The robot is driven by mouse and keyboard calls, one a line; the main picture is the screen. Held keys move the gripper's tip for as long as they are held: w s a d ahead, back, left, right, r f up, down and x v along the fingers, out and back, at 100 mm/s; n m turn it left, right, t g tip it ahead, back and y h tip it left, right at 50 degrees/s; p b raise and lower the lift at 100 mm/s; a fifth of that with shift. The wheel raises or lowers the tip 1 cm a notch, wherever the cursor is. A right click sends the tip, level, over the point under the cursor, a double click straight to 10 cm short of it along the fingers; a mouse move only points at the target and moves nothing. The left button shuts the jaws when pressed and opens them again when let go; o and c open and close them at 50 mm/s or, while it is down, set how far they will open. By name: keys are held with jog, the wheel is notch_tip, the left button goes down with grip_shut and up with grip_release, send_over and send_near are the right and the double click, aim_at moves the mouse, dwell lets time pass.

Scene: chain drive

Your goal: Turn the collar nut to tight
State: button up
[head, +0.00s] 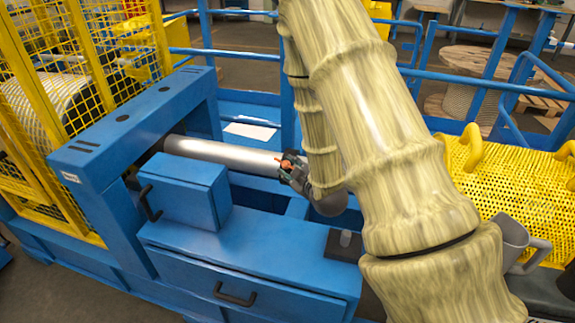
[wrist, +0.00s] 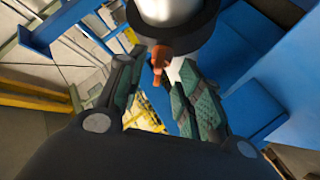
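The collar nut seems to be the dark ring (wrist: 203,32) around the end of the pale shaft in the wrist view. An orange lug (wrist: 160,57) sticks out from it toward me. In the head view the lug shows as a small orange spot (head: 284,164) at the right end of the silver shaft (head: 225,154). My gripper (wrist: 155,78) has its two fingers apart, with the lug between or just beyond the tips. A gap shows on the lug's left; contact on its right I cannot tell. In the head view my gripper (head: 291,168) is small and partly hidden by my arm.
A blue machine frame (head: 130,115) surrounds the shaft, with a blue box (head: 185,185) in front. Yellow mesh guards stand left (head: 85,70) and right (head: 520,200). Blue rails (head: 480,85) run behind.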

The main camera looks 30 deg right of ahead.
aim_at(285, 164)
jog(key=shift+x, duration=1.4)
grip_shut()
jog(key=shift+a, duration=0.1)
